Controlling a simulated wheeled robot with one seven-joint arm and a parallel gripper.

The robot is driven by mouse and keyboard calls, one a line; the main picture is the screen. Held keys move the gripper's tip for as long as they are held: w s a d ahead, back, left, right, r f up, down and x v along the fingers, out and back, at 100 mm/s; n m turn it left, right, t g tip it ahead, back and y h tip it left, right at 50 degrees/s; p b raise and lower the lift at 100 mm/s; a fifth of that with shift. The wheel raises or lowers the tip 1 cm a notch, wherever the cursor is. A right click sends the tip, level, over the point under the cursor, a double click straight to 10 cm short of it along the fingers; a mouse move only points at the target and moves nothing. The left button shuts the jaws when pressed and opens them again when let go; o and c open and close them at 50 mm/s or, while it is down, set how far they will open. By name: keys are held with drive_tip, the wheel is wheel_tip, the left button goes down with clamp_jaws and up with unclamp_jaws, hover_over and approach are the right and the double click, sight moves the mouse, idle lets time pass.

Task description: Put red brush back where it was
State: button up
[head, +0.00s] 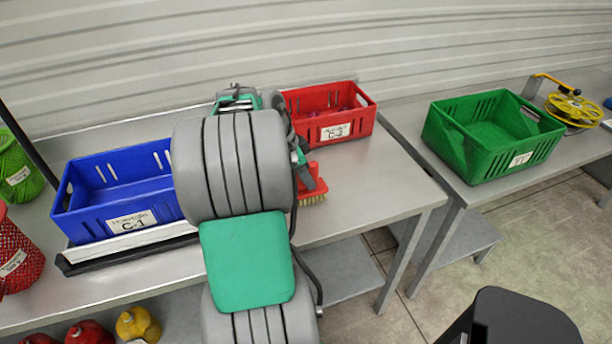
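The red brush (315,194) is in the head view, just right of my arm, over the metal table in front of the red crate. Its pale bristles point down. My gripper (314,184) is at the brush, with a dark finger against or over its red body. My arm hides the brush's left part and most of the gripper, so I cannot tell whether the fingers are closed on it. I also cannot tell whether the bristles touch the table.
A red crate (349,126) with small items stands behind. A blue crate (122,224), empty where visible, stands left. An empty green crate (491,169) and a yellow reel (573,108) are on the right table. The near table (385,185) is clear right of the brush.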

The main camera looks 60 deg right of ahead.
drive_tip(key=shift+o, duration=1.3)
drive_tip(key=shift+r, duration=0.1)
drive_tip(key=p+v, duration=0.1)
drive_tip(key=v, duration=1)
drive_tip(key=shift+w+r+p, duration=0.1)
drive_tip(key=shift+r+p, duration=0.2)
drive_tip(key=shift+p, duration=0.05)
drive_tip(key=shift+a+r, duration=0.15)
drive_tip(key=shift+r, duration=0.05)
